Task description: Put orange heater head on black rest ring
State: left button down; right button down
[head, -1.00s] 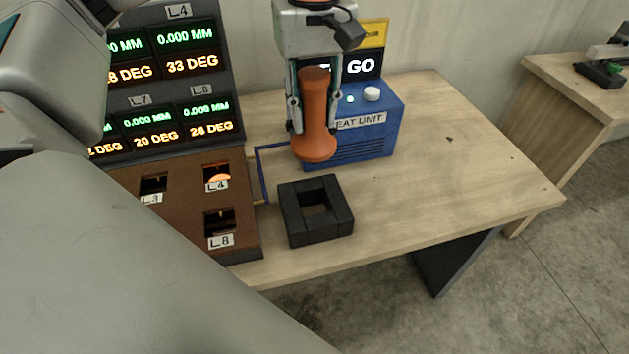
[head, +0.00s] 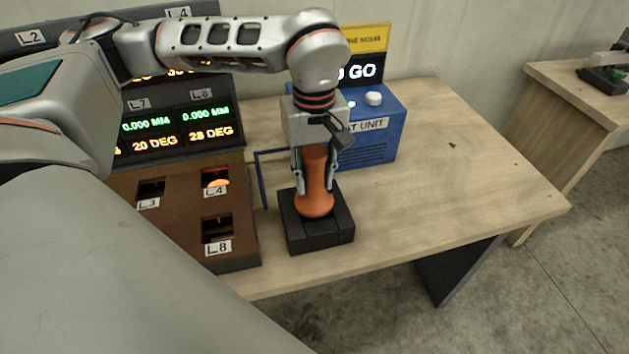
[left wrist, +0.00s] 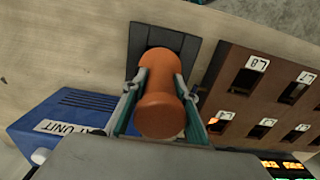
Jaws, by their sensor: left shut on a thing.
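The orange heater head (head: 314,203) is upright with its wide end down, over the middle of the black rest ring (head: 322,236). Its lower end hides the ring's square opening; I cannot tell whether it touches the ring. My left gripper (head: 316,186) is shut on the heater head from above. In the left wrist view the heater head (left wrist: 160,105) is between the fingers of the gripper (left wrist: 160,98), and the black ring (left wrist: 140,42) shows behind it. My right gripper is not in view.
The blue heat unit (head: 382,140) stands behind the ring, with a blue wire frame (head: 262,180) beside it. A brown panel with labelled slots (head: 180,225) and a display board (head: 185,125) are to the left. The table's right side (head: 460,180) is clear.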

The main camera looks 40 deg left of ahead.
aim_at(314, 151)
pick_arm(q)
jog(key=shift+f, duration=0.6)
jog(key=shift+f, duration=0.15)
jog(key=c, duration=1.6)
grip_release()
jog(key=shift+r, duration=0.25)
notch_tip(314, 151, up, 12)
jog(key=shift+f+p, duration=0.1)
jog(key=shift+p, duration=0.5)
